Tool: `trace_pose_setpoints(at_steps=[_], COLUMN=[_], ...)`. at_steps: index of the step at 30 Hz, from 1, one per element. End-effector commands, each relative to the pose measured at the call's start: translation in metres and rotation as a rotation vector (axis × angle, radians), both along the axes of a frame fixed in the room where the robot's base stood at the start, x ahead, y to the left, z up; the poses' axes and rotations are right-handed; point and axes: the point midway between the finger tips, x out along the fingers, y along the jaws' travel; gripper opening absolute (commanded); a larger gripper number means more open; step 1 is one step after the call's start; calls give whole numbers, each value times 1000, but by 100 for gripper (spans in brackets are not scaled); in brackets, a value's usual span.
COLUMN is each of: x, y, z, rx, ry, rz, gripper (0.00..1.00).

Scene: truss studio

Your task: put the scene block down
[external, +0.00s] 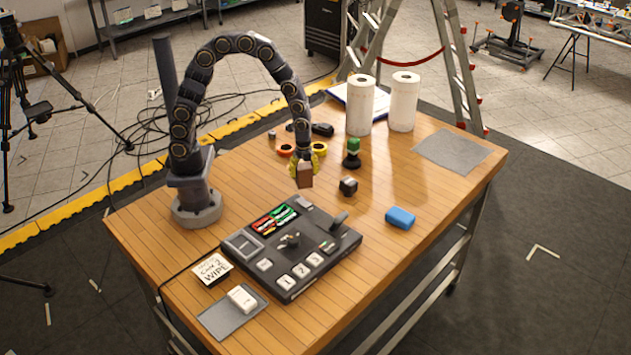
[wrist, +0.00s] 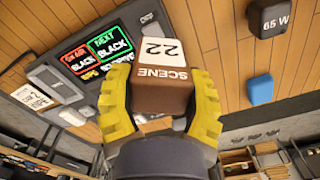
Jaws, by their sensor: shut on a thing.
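The scene block is a brown block (external: 304,175) with a white label. In the wrist view the scene block (wrist: 160,95) shows the words "SCENE" and "22" on its face. My gripper (wrist: 162,108) has yellow fingers, one on each side of the block, and is shut on it. In the external view my gripper (external: 304,166) points down and holds the block over the wooden table (external: 200,262), behind the switcher console. Whether the block's underside touches the table cannot be told.
The black console (external: 290,245) with buttons and lit panels stands just in front. A dark cube (external: 348,186) and a blue block (external: 400,217) lie to the right. Behind are tape rolls (external: 286,149), a green-topped item (external: 352,152) and paper rolls (external: 360,105).

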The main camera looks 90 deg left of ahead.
Motion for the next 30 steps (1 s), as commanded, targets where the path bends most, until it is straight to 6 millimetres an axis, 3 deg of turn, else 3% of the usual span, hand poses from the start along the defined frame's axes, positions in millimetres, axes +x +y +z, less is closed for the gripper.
trace_pose_setpoints(at_steps=[1,8,14,18,24,30], x=[0,-15,-49,-83,-127,-146], y=[-24,-119,-197,-244,-286,-304], z=[2,9,15,18,23,24], rx=[0,0,-1,-1,0,-1], ry=[-1,-3,-5,-1,1,1], rz=[-72,-362,-614,-783,-961,-1036], gripper=[19,19,19,19,19,19])
